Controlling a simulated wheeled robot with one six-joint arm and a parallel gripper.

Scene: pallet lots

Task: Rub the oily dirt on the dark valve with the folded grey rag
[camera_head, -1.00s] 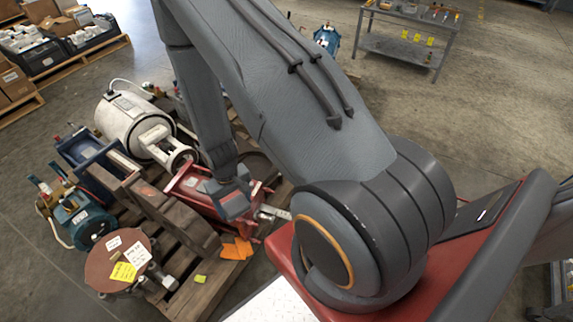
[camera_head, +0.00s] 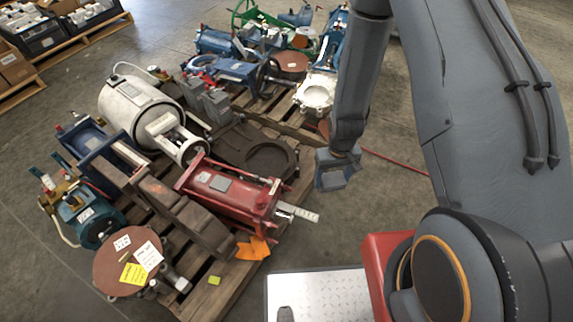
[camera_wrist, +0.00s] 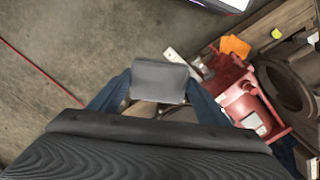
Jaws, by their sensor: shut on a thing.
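My gripper (camera_wrist: 158,92) is shut on the folded grey rag (camera_wrist: 160,78), a flat grey pad between the two blue fingers. In the head view my gripper (camera_head: 337,168) hangs to the right of the near pallet, apart from the goods. A dark flat valve with a round opening (camera_head: 232,142) lies on that pallet, between the white motor and the red actuator. A dark ring-shaped part, likely the same valve, shows at the right of the wrist view (camera_wrist: 285,92). I cannot make out the oily dirt on it.
The red actuator (camera_head: 225,190) lies in front of the dark valve, with orange tags (camera_head: 252,248) beside it. A second loaded pallet is behind. Bare floor (camera_head: 385,190) and a thin red line (camera_head: 395,160) lie to the right.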

